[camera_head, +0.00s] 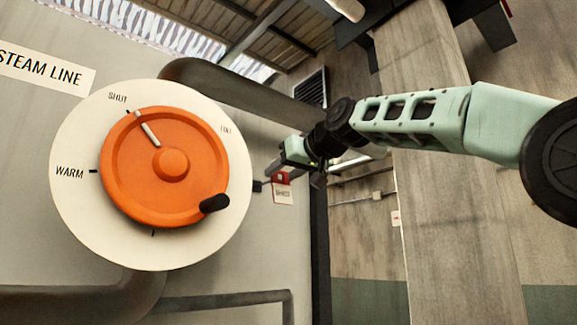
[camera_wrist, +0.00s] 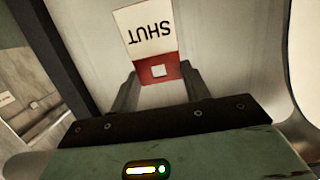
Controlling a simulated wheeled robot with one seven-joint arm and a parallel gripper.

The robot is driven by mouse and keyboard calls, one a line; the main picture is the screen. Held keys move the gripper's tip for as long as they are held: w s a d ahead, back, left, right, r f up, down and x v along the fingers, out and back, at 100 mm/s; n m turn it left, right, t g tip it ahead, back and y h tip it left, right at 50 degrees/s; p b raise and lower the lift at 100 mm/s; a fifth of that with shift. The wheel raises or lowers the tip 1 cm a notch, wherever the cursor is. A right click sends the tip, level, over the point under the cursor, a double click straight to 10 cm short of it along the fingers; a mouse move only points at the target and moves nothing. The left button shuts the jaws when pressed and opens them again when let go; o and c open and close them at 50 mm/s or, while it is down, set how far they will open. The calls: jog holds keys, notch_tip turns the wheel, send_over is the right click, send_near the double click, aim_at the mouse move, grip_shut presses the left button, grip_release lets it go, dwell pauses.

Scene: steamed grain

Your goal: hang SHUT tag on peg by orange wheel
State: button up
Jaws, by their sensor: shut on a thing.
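The SHUT tag (camera_head: 283,195) is a white card with a red end. In the wrist view the tag (camera_wrist: 148,32) reads upside down, and a square hole in its red end shows only pale surface behind. My gripper (camera_wrist: 158,82) is shut on the red end, with one finger on each side. In the head view my gripper (camera_head: 278,169) is right of the orange wheel (camera_head: 165,165), and the tag hangs below the fingers. A small dark stub, perhaps the peg (camera_head: 258,186), is just left of the tag. Whether they touch cannot be told.
The wheel sits on a round cream dial (camera_head: 75,205), its white pointer toward the SHUT mark and a black knob (camera_head: 214,203) at lower right. A thick pipe (camera_head: 230,92) runs behind, above my gripper. The panel's dark edge (camera_head: 319,230) is right of the tag.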

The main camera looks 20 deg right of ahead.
jog(key=shift+r+p+x, duration=0.2)
jog(key=shift+p+x, duration=0.75)
jog(key=shift+x, duration=0.65)
jog(key=shift+r+p+x, duration=0.2)
jog(key=shift+p+x, duration=0.7)
jog(key=shift+x, duration=0.7)
jog(key=shift+w, duration=0.1)
jog(key=o, duration=1.1)
jog(key=shift+c, duration=0.2)
jog(key=shift+s+d+b, duration=0.1)
jog(key=shift+s+b, duration=0.3)
jog(key=shift+s, duration=0.05)
jog(key=b+v, duration=0.7)
jog(key=v, duration=0.9)
jog(key=shift+s, duration=0.25)
jog(key=shift+d+r, duration=0.1)
jog(key=shift+r, duration=0.05)
